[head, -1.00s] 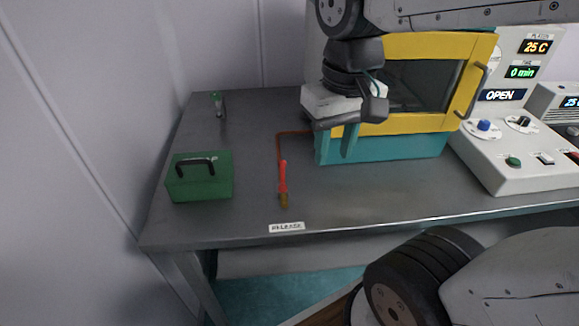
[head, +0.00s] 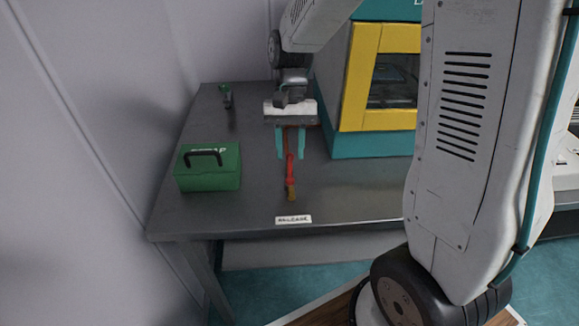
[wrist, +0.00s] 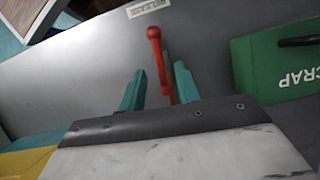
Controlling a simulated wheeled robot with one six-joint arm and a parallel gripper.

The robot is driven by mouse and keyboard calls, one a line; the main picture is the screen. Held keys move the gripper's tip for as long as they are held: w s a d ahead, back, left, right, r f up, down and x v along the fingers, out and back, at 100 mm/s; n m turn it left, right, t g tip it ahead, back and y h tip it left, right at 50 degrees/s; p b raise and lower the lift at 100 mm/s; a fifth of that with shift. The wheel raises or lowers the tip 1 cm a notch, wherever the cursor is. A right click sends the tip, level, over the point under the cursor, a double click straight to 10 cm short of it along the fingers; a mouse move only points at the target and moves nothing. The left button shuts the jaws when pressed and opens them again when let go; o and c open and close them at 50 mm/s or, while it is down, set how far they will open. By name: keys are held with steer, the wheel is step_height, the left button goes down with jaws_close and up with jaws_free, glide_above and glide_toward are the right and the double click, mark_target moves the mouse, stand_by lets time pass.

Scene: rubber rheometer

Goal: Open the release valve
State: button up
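I cannot tell how high the fingers are.
A green box marked SCRAP (head: 208,172) with a black handle sits left of the valve. A small green-topped item (head: 226,95) stands at the back left. The yellow and teal machine (head: 350,95) stands right of my gripper.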

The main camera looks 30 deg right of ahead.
mark_target(290, 165)
steer(key=x, duration=0.5)
jaws_close()
steer(key=shift+n, duration=0.5)
jaws_free()
steer(key=v, duration=0.8)
steer(key=shift+w+a, duration=0.1)
steer(key=shift+a, duration=0.05)
